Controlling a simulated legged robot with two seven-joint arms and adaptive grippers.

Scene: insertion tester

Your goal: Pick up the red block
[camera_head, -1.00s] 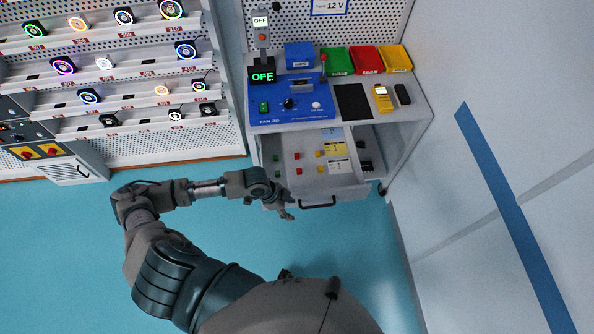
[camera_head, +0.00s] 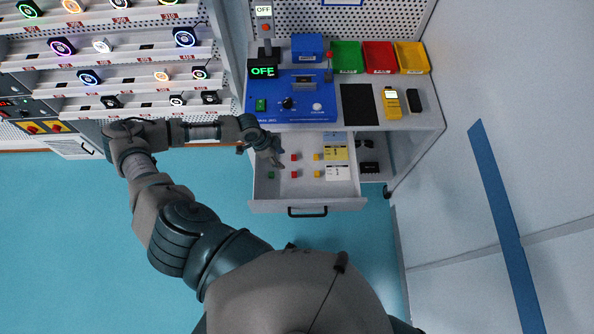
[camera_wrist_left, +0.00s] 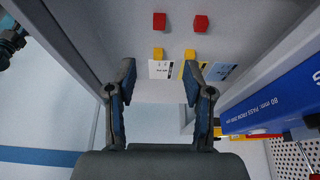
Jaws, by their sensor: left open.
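Two small red blocks lie in the open drawer (camera_head: 335,190): one red block (camera_head: 294,157) farther back and another red block (camera_head: 294,174) nearer the front. Both show at the top of the left wrist view, as a left red block (camera_wrist_left: 159,21) and a right red block (camera_wrist_left: 200,23). My left gripper (camera_head: 273,160) is over the drawer's left part, left of the red blocks. In the wrist view its fingers (camera_wrist_left: 158,78) are spread with nothing between them, and the red blocks lie beyond the tips. My right gripper is not in view.
Yellow blocks (camera_head: 317,174) lie right of the red ones, and a green block (camera_head: 271,175) lies to their left. Labelled cards (camera_head: 337,153) are at the drawer's right. The blue tester panel (camera_head: 290,100) stands above and behind the drawer. Drawer walls surround the blocks.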

